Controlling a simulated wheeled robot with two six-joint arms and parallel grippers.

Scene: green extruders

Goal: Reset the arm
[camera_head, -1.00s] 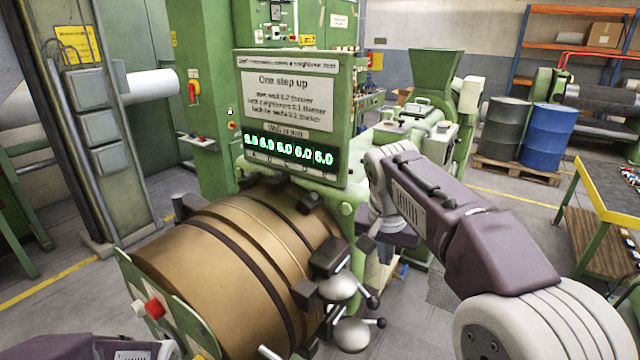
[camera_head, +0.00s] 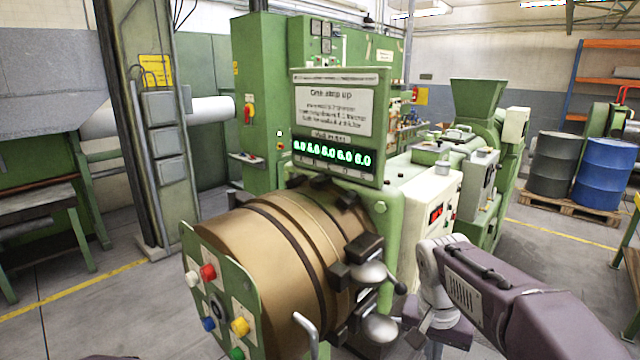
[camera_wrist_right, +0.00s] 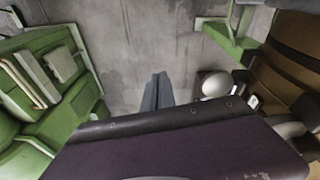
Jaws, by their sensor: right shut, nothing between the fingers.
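My right arm (camera_head: 500,290) comes in from the lower right in the head view, with its wrist bent down beside the green extruder. My right gripper shows in the right wrist view (camera_wrist_right: 157,92), its two fingers together and empty, over bare grey floor. The extruder's bronze barrel (camera_head: 285,235) stands to the left of the arm, with round silver knobs (camera_head: 372,272) on its near right side. A gap separates the arm from the knobs. In the right wrist view one pale knob (camera_wrist_right: 216,85) shows right of the fingers. My left gripper is out of view.
A display board (camera_head: 338,125) stands above the barrel. A panel with coloured buttons (camera_head: 222,300) is on the barrel's front. A black drum (camera_head: 555,165) and a blue drum (camera_head: 603,172) stand on a pallet at the right. The floor (camera_head: 120,310) at the left is clear.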

